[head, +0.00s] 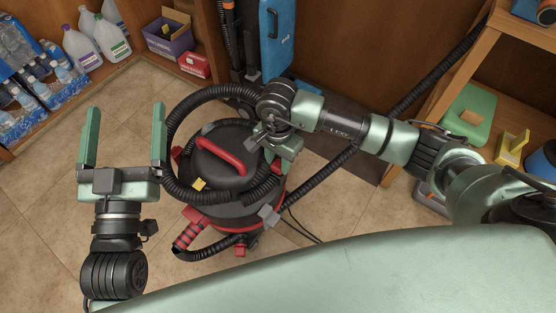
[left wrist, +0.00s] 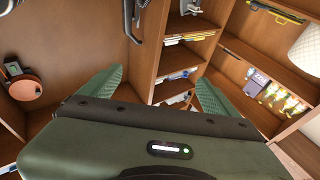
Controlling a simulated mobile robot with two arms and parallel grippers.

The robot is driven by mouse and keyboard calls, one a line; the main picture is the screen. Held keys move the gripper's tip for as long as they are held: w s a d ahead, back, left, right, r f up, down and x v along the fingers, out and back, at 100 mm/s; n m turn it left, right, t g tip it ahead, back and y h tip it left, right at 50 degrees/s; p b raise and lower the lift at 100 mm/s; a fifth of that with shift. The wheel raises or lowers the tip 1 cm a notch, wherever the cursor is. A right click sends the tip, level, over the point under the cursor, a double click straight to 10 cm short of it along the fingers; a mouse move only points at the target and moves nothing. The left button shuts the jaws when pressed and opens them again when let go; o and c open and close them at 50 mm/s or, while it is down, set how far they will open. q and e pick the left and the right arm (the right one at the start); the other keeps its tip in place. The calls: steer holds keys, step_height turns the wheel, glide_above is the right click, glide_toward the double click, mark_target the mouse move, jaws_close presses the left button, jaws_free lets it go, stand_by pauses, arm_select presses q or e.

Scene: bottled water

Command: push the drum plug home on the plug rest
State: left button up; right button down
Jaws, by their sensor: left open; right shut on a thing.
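A black and red drum vacuum (head: 212,158) stands on the tiled floor, with a red handle (head: 224,157) on its lid and a black hose looped around it. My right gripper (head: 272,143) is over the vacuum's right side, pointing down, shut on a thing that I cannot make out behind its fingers. I cannot surely pick out the drum plug or the plug rest. A small yellow piece (head: 199,184) shows at the lid's front, and a grey block (head: 268,214) at the lower right. My left gripper (head: 123,135) is open and empty, left of the vacuum; its fingers also show in the left wrist view (left wrist: 155,88).
Water bottle packs (head: 45,95) and white jugs (head: 82,48) line the left wall. A purple box (head: 167,37) and a red box (head: 194,65) sit at the back. A wooden shelf (head: 437,107) stands right.

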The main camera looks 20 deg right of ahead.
stand_by(0.4)
arm_select(q)
steer(key=shift+s+r, duration=0.1)
steer(key=shift+r, duration=0.15)
steer(key=shift+s+r+t+h, duration=0.25)
steer(key=shift+r+t+h, duration=0.2)
steer(key=shift+r, duration=0.25)
arm_select(e)
steer(key=shift+f, duration=0.15)
arm_select(q)
steer(key=shift+r, duration=0.2)
steer(key=shift+s+r+t+b, duration=0.1)
steer(key=shift+s+t+b, duration=0.05)
steer(key=shift+t+b, duration=0.15)
arm_select(e)
steer(key=shift+f, duration=0.1)
arm_select(q)
steer(key=shift+s+r+t, duration=0.25)
steer(key=shift+r, duration=0.15)
arm_select(e)
steer(key=shift+f, duration=0.1)
arm_select(q)
steer(key=shift+s+r, duration=0.2)
steer(key=shift+r, duration=0.1)
